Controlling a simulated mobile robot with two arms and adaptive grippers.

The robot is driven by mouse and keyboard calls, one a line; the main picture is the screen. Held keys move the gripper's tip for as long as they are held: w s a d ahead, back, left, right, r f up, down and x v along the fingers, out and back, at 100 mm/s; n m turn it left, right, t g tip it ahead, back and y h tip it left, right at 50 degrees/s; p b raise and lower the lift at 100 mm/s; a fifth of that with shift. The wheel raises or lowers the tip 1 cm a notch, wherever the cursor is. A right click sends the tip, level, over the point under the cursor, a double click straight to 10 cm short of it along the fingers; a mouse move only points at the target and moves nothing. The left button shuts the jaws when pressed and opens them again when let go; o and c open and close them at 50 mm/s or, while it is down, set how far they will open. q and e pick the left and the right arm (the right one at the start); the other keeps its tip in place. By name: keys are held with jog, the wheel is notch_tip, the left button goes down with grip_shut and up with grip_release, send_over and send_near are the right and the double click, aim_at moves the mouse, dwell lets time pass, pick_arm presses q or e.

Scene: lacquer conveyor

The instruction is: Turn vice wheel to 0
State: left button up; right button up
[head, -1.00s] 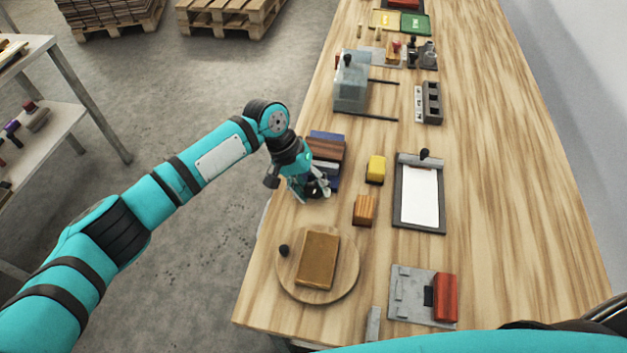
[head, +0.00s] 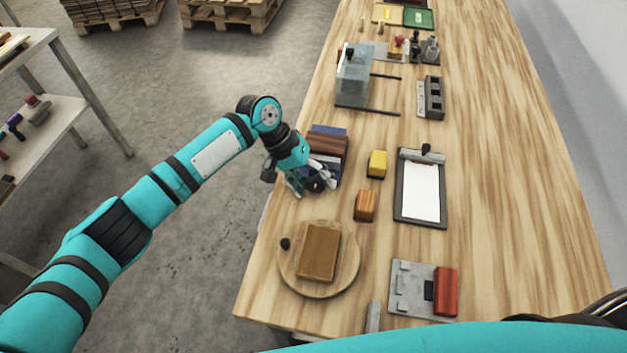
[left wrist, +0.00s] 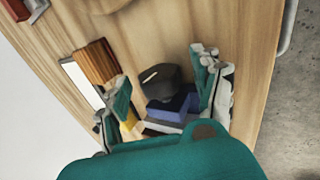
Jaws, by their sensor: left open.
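The vice (head: 330,143) stands at the left edge of the bench in the head view, with brown wooden jaws and blue parts. Its dark round wheel (left wrist: 158,82) shows in the left wrist view, with a pale line across its face and the blue vice body (left wrist: 178,107) beside it. My left gripper (head: 314,187) is at the near side of the vice. In the left wrist view its open fingers (left wrist: 165,95) stand on either side of the wheel, with gaps visible. I cannot read any scale or number. My right gripper is out of view.
A round wooden turntable (head: 350,278) with a brown block (head: 319,252) lies nearer. A small wooden block (head: 366,205), a yellow block (head: 376,164) and a clipboard (head: 421,190) lie right of the vice. A clear box (head: 353,78) stands beyond. The bench's right side is clear.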

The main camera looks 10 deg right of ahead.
pick_arm(q)
jog(key=v, duration=1.2)
jog(key=shift+f, duration=0.1)
